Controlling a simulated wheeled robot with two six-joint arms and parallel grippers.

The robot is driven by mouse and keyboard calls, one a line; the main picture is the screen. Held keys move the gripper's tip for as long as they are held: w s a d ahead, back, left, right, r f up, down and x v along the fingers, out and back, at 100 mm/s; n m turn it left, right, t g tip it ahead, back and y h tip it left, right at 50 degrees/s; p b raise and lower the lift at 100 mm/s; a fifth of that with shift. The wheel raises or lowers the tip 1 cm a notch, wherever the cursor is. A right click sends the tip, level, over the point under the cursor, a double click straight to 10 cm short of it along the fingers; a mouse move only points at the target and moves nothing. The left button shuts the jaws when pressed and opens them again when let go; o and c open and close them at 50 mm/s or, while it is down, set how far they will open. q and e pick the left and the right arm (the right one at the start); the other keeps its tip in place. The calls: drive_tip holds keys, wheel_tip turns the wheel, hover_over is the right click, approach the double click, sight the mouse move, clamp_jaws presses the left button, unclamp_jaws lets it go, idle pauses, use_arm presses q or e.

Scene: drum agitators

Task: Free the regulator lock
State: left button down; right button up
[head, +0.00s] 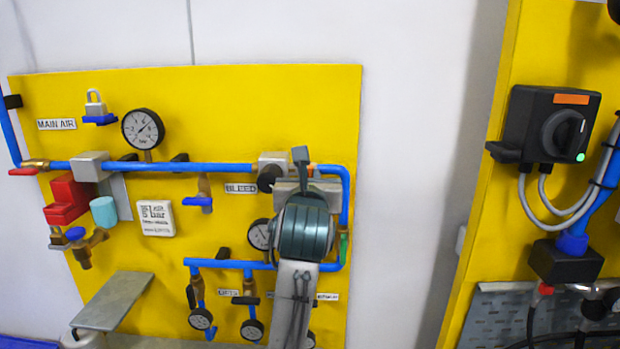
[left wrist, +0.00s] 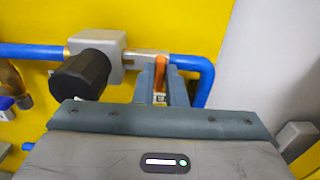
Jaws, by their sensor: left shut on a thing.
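The regulator is a grey block (head: 274,160) with a black knob (head: 268,178), on the blue pipe at the panel's upper right. In the left wrist view the block (left wrist: 96,42) and black knob (left wrist: 82,75) are left of my fingers. My left gripper (head: 301,158) covers the area just right of the knob. In the wrist view its fingers (left wrist: 168,85) are shut on a small orange piece (left wrist: 183,62) beside the regulator. The orange piece's lower part is hidden between the fingers; I cannot tell whether it is still seated. My right gripper is not in view.
The yellow panel (head: 230,110) carries blue pipes, a round gauge (head: 143,128), a padlock on a blue holder (head: 98,112), and a red block (head: 66,200). A grey shelf (head: 115,300) juts out lower left. A second panel with a black rotary switch (head: 552,125) stands right.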

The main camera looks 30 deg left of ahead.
use_arm(q)
drive_tip(key=n, duration=0.4)
drive_tip(key=shift+a+n, duration=0.1)
drive_tip(key=shift+n, duration=0.2)
drive_tip(key=n, duration=0.4)
drive_tip(key=shift+s+a+n, duration=0.1)
drive_tip(key=shift+a+n, duration=0.05)
drive_tip(key=shift+n, duration=4.45)
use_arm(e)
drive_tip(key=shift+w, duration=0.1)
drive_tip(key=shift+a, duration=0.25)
